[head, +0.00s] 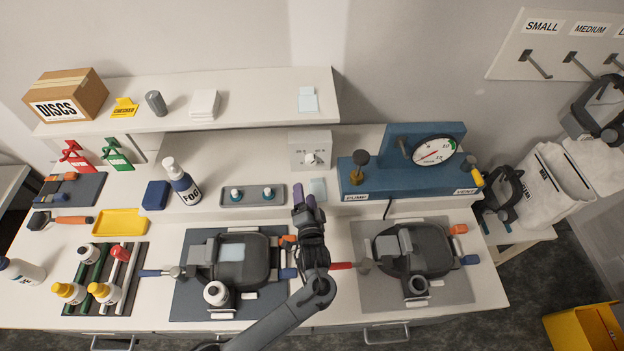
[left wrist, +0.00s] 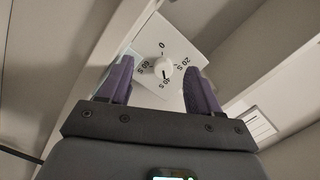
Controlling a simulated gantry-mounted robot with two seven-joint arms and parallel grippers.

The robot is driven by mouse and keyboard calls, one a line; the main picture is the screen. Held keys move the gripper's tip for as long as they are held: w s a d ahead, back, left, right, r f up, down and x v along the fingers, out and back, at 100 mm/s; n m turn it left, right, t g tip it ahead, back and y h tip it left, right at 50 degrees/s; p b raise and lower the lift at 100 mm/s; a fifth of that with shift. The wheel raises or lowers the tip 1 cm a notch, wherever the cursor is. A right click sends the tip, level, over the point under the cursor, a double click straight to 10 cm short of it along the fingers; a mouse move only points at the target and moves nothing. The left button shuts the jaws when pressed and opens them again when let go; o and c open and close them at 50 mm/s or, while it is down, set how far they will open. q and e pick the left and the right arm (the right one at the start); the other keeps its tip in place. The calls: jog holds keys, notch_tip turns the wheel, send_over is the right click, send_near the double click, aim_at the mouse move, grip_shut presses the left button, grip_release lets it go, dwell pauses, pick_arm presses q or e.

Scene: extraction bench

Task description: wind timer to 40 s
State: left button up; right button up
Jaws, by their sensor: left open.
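The timer is a pale box (head: 310,150) with a white knob (head: 310,158), standing at the back of the bench under the shelf's right end. In the left wrist view the timer face (left wrist: 182,50) is tilted, with the marks 0, 20 S and 60 S around the knob (left wrist: 162,68). A dark line on the knob points down toward that bottom mark. My left gripper (head: 303,192) is open in front of the timer. Its purple fingers (left wrist: 157,72) lie either side of the knob, apart from it. My right gripper is not in view.
A blue gauge stand (head: 385,182) is to the right. Two masks (head: 243,260) (head: 428,245) lie on mats in front. The shelf (head: 250,112) overhangs the back left.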

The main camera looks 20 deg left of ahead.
aim_at(311, 164)
pick_arm(q)
jog(key=w+n+b, duration=0.2)
jog(key=w+n, duration=0.1)
jog(key=w+a+r+n+t+b, duration=0.1)
jog(key=w+n+b, duration=0.1)
jog(key=n, duration=0.1)
jog(key=w+r+n+b, duration=0.1)
jog(key=w+n+b, duration=0.1)
jog(key=w+n, duration=0.1)
jog(key=shift+w+a+r+t+h, duration=0.2)
jog(key=shift+w+t+h, duration=0.1)
jog(key=shift+h, duration=0.1)
dwell(0.4)
jog(key=c, duration=1)
dwell(0.5)
jog(key=o, duration=1)
